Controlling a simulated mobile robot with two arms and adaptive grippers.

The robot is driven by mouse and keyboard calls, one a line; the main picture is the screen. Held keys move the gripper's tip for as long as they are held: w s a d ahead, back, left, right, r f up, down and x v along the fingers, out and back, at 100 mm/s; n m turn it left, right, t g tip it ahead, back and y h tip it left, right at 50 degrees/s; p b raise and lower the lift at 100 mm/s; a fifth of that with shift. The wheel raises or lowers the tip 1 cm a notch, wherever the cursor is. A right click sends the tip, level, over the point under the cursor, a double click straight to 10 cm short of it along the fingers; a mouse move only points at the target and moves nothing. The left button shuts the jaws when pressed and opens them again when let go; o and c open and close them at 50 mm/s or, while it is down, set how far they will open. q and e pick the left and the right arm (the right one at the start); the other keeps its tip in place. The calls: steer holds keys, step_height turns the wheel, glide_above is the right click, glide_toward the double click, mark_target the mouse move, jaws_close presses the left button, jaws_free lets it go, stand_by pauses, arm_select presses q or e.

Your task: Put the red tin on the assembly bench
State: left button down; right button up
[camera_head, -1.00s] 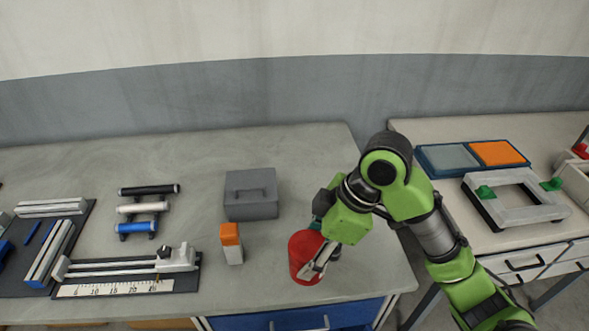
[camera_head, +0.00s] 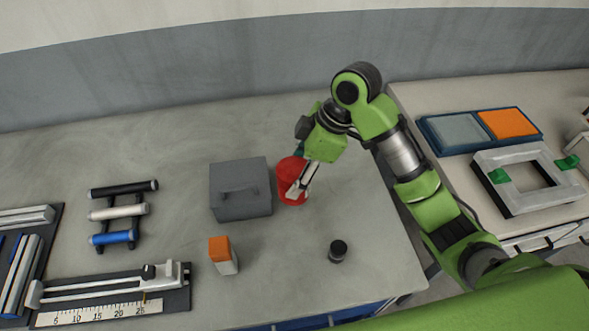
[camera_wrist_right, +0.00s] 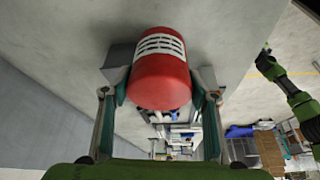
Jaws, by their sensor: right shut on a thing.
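The red tin (camera_head: 290,187) is on or just above the left bench, right of the grey box; the head view does not settle whether it touches the top. My right gripper (camera_head: 300,180) is shut on the tin from its right side. In the right wrist view the red tin (camera_wrist_right: 160,78), with a white striped label, sits between the two fingers of my right gripper (camera_wrist_right: 160,98). Two benches show: the left bench (camera_head: 300,270) and the right bench (camera_head: 440,90). My left gripper is not in view.
A grey box (camera_head: 240,190) stands close left of the tin. An orange-and-white box (camera_head: 223,256) and a small black jar (camera_head: 338,251) stand nearer the front edge. A rack of rolls (camera_head: 122,212) and a ruled device (camera_head: 110,295) lie left. A frame (camera_head: 525,205) occupies the right bench.

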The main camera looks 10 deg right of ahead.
steer(key=w+f+p, duration=0.1)
steer(key=w+f, duration=0.1)
steer(key=f, duration=0.1)
steer(key=w+d+f+p, duration=0.1)
steer(key=w+f, duration=0.2)
steer(key=w+f+p, duration=0.1)
steer(key=w+f, duration=0.1)
steer(key=f, duration=0.1)
steer(key=shift+w+d+f, duration=0.2)
steer(key=shift+w+f, duration=0.05)
steer(key=shift+f, duration=0.3)
steer(key=shift+f, duration=0.2)
steer(key=o, duration=1.1)
steer(key=shift+o, duration=1)
